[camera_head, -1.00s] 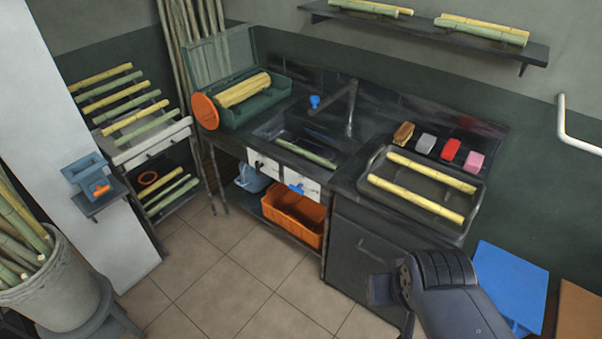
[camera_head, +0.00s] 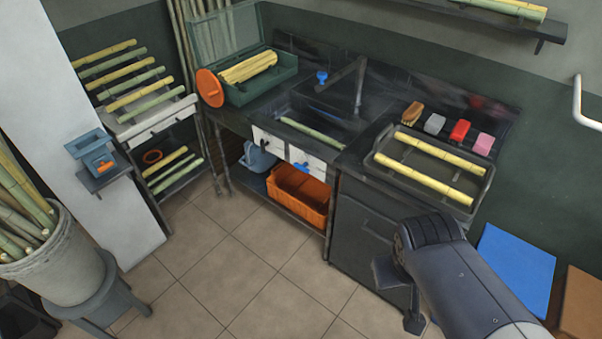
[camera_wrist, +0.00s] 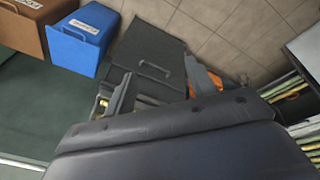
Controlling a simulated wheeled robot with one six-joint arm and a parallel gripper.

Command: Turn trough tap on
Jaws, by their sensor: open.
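The trough (camera_head: 312,128) is a dark sink set in the counter, with a green cane lying in it. A dark spout tap (camera_head: 359,86) rises at its back right. A blue knob (camera_head: 322,76) stands at the trough's back edge, left of the spout. A blue handle (camera_head: 301,167) sits on the white front panel below the trough. My gripper (camera_head: 398,294) is open and empty, low in front of the dark cabinet and well apart from the tap. In the wrist view, my gripper's open fingers (camera_wrist: 160,88) show with the cabinet beyond; no tap can be made out there.
A black tray (camera_head: 478,207) with two yellow canes lies on the counter, right of the trough. An orange crate (camera_head: 297,205) stands under the counter. A blue box (camera_head: 515,265) is right of my arm. The tiled floor (camera_head: 240,270) before the counter is clear.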

